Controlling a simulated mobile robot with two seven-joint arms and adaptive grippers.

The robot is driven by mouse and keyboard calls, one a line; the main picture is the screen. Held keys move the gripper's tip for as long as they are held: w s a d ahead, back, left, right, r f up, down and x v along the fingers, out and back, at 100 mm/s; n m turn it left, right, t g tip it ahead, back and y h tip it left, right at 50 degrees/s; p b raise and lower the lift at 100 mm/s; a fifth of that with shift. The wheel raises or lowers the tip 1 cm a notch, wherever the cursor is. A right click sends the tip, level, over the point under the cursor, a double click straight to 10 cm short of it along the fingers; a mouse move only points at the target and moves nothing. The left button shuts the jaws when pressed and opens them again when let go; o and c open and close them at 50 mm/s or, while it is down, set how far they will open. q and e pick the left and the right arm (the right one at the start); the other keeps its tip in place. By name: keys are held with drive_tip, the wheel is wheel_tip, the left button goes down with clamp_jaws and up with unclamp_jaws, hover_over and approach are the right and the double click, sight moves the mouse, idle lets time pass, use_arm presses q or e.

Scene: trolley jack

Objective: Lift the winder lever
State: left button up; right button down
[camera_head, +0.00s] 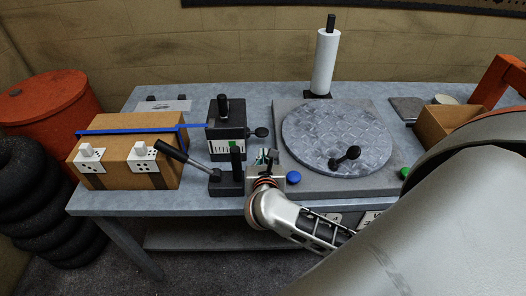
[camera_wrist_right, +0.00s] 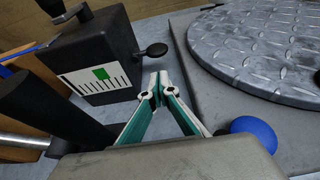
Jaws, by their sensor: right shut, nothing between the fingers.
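The lever, with a black grip (camera_head: 172,150) and a thin silver rod, slants up to the left from a dark base (camera_head: 226,183) near the table's front edge. In the right wrist view part of the silver rod (camera_wrist_right: 22,138) shows at the left edge; the grip is outside that view. A black block with a scale and green mark (camera_head: 226,142) stands behind the base; it also shows in the wrist view (camera_wrist_right: 97,52). My right gripper (camera_head: 266,158) is shut and empty, right of the base and apart from the lever. Its fingertips meet in the wrist view (camera_wrist_right: 158,82).
A round metal plate (camera_head: 320,125) with a black knob lies to the right on a grey slab. A blue button (camera_head: 293,178) is close to my right gripper. A cardboard box (camera_head: 122,163) with sockets and a blue bar (camera_head: 130,130) stands left of the lever.

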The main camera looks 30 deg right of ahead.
sight(258, 132)
drive_tip(key=x, duration=0.8)
drive_tip(key=shift+w+d+f, duration=0.1)
drive_tip(key=shift+w+d, duration=0.05)
use_arm(q)
drive_tip(key=shift+w+r, duration=0.1)
drive_tip(key=shift+r, duration=0.05)
